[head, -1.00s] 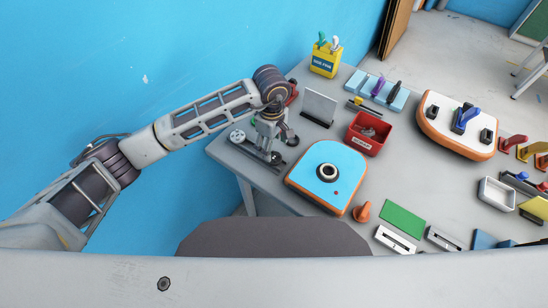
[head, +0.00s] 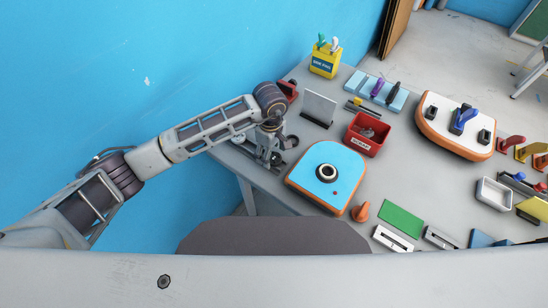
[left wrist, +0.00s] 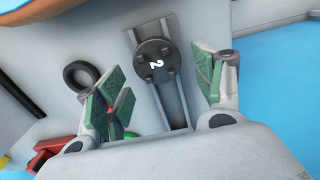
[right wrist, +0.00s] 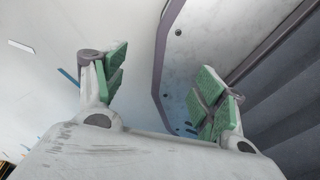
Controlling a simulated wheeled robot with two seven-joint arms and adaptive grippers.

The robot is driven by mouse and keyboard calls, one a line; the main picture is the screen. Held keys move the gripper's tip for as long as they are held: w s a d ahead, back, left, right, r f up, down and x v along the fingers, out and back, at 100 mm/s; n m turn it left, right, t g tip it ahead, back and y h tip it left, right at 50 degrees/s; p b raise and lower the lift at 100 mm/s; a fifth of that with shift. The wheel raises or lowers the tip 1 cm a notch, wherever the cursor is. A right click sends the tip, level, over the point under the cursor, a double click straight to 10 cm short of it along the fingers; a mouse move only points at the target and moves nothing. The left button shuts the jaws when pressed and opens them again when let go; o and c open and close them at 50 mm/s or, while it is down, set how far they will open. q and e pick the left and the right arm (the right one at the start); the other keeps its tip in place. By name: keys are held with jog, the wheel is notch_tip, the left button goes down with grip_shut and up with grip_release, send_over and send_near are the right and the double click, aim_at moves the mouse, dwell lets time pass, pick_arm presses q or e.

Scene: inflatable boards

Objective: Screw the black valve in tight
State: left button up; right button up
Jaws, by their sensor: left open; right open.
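A round black piece marked "2" (left wrist: 155,61) sits on a grey rail (left wrist: 171,101) in the left wrist view; I take it for the black valve. My left gripper (left wrist: 158,85) is open, its green-padded fingers on either side of this piece, with no contact visible. In the head view my left gripper (head: 267,158) is at the table's left corner and mostly hides the rail and piece. The blue-topped board (head: 318,155) with orange sides lies to its right, with a dark-ringed round opening (head: 327,173). My right gripper (right wrist: 160,90) is open and empty, away from the table objects.
A black ring (left wrist: 81,75) lies beside the rail. A red bin (head: 367,136), a grey upright plate (head: 318,108) and a yellow box (head: 325,60) stand behind. An orange cone (head: 361,211) and green sheet (head: 402,220) are right of the board. A blue wall borders the left.

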pick_arm(q)
jog(key=shift+f, duration=1.05)
jog(key=c, duration=1)
